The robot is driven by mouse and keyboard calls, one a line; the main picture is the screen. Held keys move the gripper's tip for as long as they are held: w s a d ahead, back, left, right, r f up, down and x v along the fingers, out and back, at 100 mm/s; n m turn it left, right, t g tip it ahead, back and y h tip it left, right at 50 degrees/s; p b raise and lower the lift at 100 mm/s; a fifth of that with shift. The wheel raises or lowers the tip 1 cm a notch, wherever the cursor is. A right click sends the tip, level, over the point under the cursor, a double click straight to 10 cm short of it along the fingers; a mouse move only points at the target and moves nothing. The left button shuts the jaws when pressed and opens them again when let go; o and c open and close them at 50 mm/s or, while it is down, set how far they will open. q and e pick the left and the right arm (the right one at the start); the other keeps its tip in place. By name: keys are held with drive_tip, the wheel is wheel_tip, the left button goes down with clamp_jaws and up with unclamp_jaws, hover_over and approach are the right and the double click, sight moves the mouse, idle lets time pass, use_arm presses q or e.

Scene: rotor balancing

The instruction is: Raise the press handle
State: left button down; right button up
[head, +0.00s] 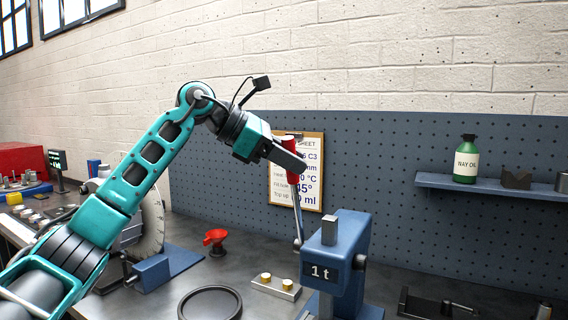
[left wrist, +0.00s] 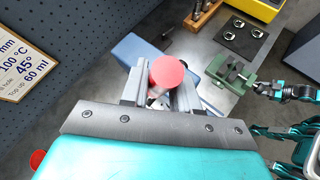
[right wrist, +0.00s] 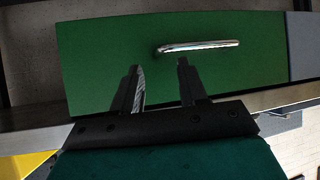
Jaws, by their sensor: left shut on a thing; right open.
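The press handle (head: 294,180) is a steel lever with a red grip, rising almost upright beside the blue press (head: 342,247) marked "1 t". My left gripper (head: 291,160) is shut on the red grip near its top. In the left wrist view the round red end of the handle (left wrist: 167,72) sits between the fingers of my left gripper (left wrist: 160,95). The blue press body (left wrist: 138,58) shows partly behind it. My right gripper (right wrist: 160,85) is open and empty in the right wrist view, in front of a green drawer front (right wrist: 105,50).
A clipboard sheet (head: 309,190) hangs on the pegboard behind the handle. A red funnel (head: 215,239), a round black tray (head: 210,303) and a block with brass pieces (head: 277,287) are on the bench left of the press. A shelf (head: 490,187) holds a green oil bottle (head: 466,160).

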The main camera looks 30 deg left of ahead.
use_arm(q)
drive_tip(key=w, duration=0.2)
drive_tip(key=w+r+g, duration=0.1)
drive_tip(key=shift+w+n+g, duration=0.3)
drive_tip(key=shift+w+n, duration=0.05)
drive_tip(key=shift+n, duration=0.05)
idle(0.4)
drive_tip(key=c, duration=1.2)
unclamp_jaws()
drive_tip(key=shift+y, duration=0.3)
drive_tip(key=shift+o, duration=1.3)
drive_tip(key=shift+w+f, duration=0.1)
drive_tip(key=shift+w, duration=0.1)
drive_tip(key=shift+s, duration=0.1)
drive_tip(key=v, duration=1.3)
